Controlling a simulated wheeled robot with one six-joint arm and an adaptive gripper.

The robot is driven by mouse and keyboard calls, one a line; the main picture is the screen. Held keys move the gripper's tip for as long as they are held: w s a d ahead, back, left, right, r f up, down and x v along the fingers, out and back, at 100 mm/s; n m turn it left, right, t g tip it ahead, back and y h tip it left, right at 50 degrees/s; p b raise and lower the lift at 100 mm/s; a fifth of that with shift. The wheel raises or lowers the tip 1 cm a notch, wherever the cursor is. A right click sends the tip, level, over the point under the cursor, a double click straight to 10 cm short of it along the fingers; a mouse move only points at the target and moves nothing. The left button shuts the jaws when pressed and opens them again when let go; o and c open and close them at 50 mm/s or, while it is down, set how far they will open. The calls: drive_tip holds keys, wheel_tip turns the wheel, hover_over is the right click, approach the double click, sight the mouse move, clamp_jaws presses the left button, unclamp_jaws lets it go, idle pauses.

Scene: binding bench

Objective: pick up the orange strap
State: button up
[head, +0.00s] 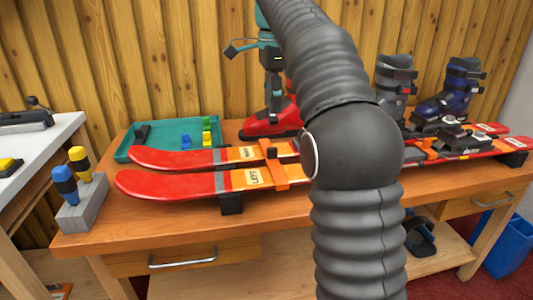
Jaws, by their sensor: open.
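An orange strap (274,168) lies across the pair of red skis (180,183), near their "LEFT" and "RIGHT" labels, and appears to hold them together. My gripper (272,98), teal and dark, points down above and behind the strap, in front of the red ski boot (262,126). It is open, with nothing seen between its fingers. It is apart from the strap. My black-sleeved arm hides the middle of the skis.
A green tray (124,153) with small blocks stands behind the ski tips. A grey block (83,207) holds blue and yellow handled tools at the left end. Grey (396,78) and dark blue (452,93) boots stand at the back right. The front bench edge is clear.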

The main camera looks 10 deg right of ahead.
drive_tip(key=b, duration=0.3)
hover_over(272, 148)
drive_tip(key=f, duration=0.7)
drive_tip(key=shift+a+f, duration=0.25)
drive_tip(key=shift+a, duration=0.1)
drive_tip(key=shift+d+f+b, duration=0.2)
drive_tip(key=shift+f+b, duration=0.15)
drive_tip(key=shift+f, duration=1.2)
drive_tip(key=shift+d+f+b, duration=0.15)
drive_tip(key=shift+f+b, duration=0.2)
drive_tip(key=shift+f, duration=1.2)
clamp_jaws()
